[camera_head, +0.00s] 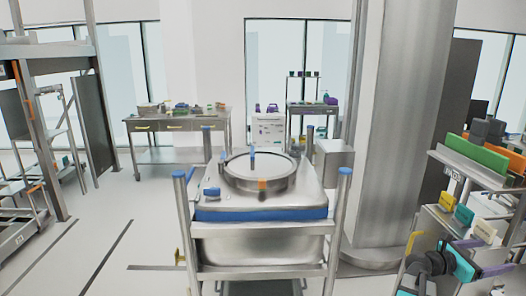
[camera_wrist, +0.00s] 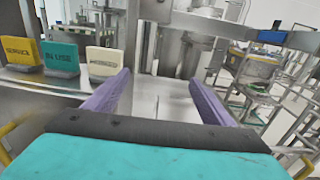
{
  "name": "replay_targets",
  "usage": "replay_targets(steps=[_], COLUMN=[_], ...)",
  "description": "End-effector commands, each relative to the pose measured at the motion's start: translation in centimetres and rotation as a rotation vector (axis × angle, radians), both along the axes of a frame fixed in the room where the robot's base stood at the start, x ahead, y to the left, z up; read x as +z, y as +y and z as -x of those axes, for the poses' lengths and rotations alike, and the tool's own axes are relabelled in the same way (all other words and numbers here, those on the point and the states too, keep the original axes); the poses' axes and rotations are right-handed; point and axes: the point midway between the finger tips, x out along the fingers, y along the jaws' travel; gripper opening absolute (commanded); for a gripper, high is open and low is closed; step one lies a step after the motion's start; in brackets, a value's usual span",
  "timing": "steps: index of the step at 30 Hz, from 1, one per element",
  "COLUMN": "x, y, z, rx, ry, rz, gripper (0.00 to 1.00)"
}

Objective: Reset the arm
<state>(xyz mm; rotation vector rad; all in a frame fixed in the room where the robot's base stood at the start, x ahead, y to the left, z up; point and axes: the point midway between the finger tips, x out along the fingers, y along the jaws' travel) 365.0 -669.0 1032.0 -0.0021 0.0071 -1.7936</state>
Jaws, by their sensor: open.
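My arm shows at the lower right of the camera_head view, black and teal, folded close to a sign rack. My gripper (camera_head: 497,256) has purple fingers and points right, toward the rack. In the camera_wrist view my gripper (camera_wrist: 160,80) is open, with its two purple fingers wide apart and nothing between them. Three signs stand on a steel ledge ahead of it and to the left: a yellow sign (camera_wrist: 21,52), a teal sign (camera_wrist: 60,58) reading "IN USE", and a cream sign (camera_wrist: 103,62).
A steel bin (camera_head: 262,250) with a round lid and blue trim stands in a post frame at centre. A thick steel column (camera_head: 395,120) rises right of it. A drawer table (camera_head: 180,122) stands behind. The floor (camera_head: 140,225) on the left is mostly clear.

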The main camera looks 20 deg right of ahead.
Motion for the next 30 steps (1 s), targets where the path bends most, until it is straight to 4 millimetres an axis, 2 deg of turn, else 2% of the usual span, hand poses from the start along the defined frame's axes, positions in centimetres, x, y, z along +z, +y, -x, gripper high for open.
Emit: replay_targets(steps=[8,14,23,30], x=[-2.2,-5.3,-11.7,-16.8], y=[2.2,5.1,12.9,20.7], z=[-3.8,-7.9,-16.4,-23.8], rx=[0.060,0.130,0.322,0.579], ry=[0.020,0.052,0.184,0.368], rz=[-0.022,-0.053,-0.074,-0.059], gripper=[0.77,0.77,0.77,0.77])
